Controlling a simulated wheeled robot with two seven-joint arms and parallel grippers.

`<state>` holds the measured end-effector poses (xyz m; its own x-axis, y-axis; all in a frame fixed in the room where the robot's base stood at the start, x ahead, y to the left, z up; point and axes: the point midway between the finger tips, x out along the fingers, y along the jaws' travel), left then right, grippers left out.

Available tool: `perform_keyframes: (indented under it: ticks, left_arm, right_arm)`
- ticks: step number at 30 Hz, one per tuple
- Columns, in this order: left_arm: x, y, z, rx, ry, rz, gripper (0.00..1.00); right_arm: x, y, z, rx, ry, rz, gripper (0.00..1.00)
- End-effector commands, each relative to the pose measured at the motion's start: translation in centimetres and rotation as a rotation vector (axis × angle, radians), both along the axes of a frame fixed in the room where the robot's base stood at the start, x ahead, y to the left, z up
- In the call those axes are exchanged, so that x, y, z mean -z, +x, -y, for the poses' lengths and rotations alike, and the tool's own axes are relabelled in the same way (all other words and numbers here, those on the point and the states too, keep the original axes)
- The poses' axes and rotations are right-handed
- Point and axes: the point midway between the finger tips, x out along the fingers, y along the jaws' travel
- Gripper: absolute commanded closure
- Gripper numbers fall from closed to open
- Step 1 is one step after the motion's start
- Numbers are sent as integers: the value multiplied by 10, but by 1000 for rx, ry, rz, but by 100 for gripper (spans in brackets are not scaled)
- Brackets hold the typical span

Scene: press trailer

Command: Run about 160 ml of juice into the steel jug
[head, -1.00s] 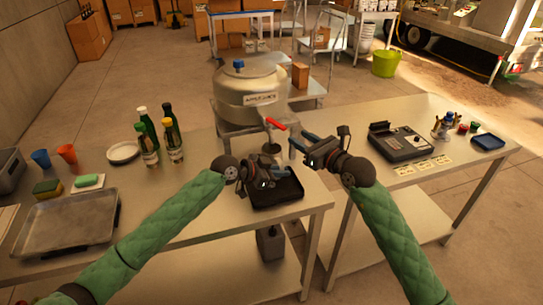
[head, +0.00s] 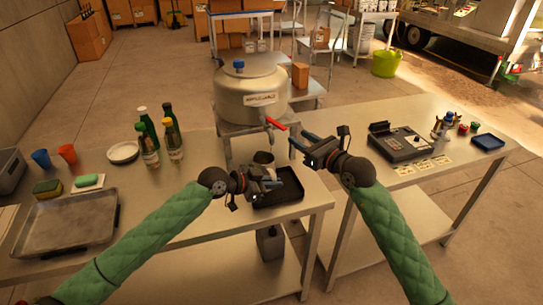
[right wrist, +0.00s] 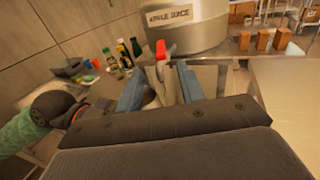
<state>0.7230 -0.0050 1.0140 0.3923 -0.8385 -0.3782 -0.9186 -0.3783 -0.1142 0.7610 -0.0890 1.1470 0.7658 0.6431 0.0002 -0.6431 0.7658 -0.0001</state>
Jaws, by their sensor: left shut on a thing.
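The steel jug (head: 263,159) shows in the head view below and slightly left of the juice tank's tap, partly hidden by my left gripper. My left gripper (head: 268,184) is shut on the jug, by the black tray (head: 291,195). The tank (head: 251,97), labelled apple juice, has a tap with a red lever (head: 277,124). My right gripper (head: 300,144) is just right of the lever. In the right wrist view its blue fingers stand apart, with the red lever (right wrist: 161,52) showing ahead between them. I cannot tell whether they touch it. The jug's contents are not clear.
Green bottles (head: 147,146), a white plate (head: 123,152), cups (head: 67,153) and a steel tray (head: 68,222) are on the left of the table. A dark device (head: 398,143) and a blue tray (head: 487,142) are on the right table. A gap separates the tables.

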Motion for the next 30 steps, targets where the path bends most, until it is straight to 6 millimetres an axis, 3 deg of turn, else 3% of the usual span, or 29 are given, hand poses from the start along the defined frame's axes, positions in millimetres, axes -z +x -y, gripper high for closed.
perform_keyframes:
  ticks: [4,11,16,18,24,30]
  left_arm:
    - [-1,-15,-7,0,-2,1,100]
    - [-1,-16,-8,0,-2,1,100]
    - [0,-16,-8,0,-1,0,100]
    - [-1,-16,-8,0,-1,0,100]
    - [-1,-15,-7,0,-1,0,100]
    - [-1,-15,-7,0,-1,0,100]
  right_arm:
    - [0,0,0,0,0,0,62]
    - [0,0,0,0,0,0,62]
    - [3,-1,-2,-5,-8,-4,91]
    - [8,-7,-11,-23,-17,-6,100]
    - [9,-38,-48,-149,62,-69,100]
    - [-9,-73,-78,-296,254,-138,100]
